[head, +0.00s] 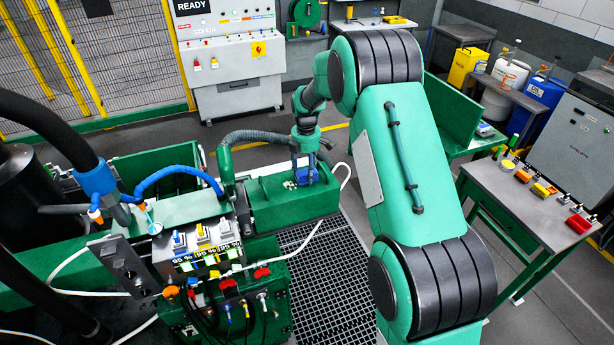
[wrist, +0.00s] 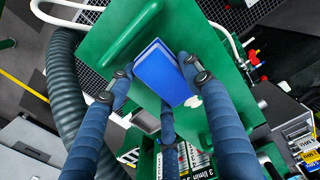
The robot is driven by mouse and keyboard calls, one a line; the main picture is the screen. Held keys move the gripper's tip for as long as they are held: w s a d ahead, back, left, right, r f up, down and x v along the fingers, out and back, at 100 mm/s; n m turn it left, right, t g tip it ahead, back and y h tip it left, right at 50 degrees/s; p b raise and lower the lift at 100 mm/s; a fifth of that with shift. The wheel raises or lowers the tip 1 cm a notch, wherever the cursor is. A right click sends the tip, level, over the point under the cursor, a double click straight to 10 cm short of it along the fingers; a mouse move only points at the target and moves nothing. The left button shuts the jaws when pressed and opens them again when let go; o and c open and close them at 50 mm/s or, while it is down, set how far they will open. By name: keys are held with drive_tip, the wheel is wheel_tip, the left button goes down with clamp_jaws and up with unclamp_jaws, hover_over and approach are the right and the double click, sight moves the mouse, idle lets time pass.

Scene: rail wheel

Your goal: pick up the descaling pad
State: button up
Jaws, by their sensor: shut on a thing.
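The descaling pad, a blue rectangular block, lies between my fingers in the wrist view (wrist: 160,72). In the head view a small part of the blue pad (head: 306,176) shows under my gripper (head: 303,168). My gripper's blue-sleeved fingers also fill the wrist view (wrist: 157,76), one on the left, one on the right and one below. They are shut on the pad. The pad is over the top of a green machine housing (head: 270,200). I cannot tell whether it touches that surface.
A grey hose (head: 255,137) curves close to the left of my gripper. A white cable (head: 346,172) runs on its right. Valve blocks with hoses and red knobs (head: 262,272) stand in front. A side table (head: 525,205) with small coloured items is at right.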

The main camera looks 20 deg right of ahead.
drive_tip(key=shift+r, duration=0.1)
drive_tip(key=shift+r, duration=0.5)
drive_tip(key=shift+s+r+b, duration=0.2)
drive_tip(key=shift+r+b, duration=0.05)
drive_tip(key=shift+r, duration=0.35)
drive_tip(key=shift+s+r+b, duration=0.15)
drive_tip(key=shift+r+b, duration=0.1)
drive_tip(key=shift+r, duration=0.3)
drive_tip(key=s+a+r+b, duration=0.1)
drive_tip(key=s+a+b, duration=0.1)
drive_tip(key=s, duration=1.3)
drive_tip(key=shift+r, duration=0.25)
drive_tip(key=o, duration=0.6)
drive_tip(key=c, duration=0.4)
drive_tip(key=w+a+r+p, duration=0.1)
drive_tip(key=w, duration=0.2)
drive_tip(key=w+a+r+p, duration=0.1)
drive_tip(key=w+a, duration=0.1)
drive_tip(key=w, duration=0.2)
drive_tip(key=w+a+r+p, duration=0.1)
drive_tip(key=w+a, duration=0.1)
drive_tip(key=w, duration=0.1)
drive_tip(key=shift+w+a, duration=0.15)
drive_tip(key=shift+w, duration=0.25)
drive_tip(key=shift+c, duration=0.2)
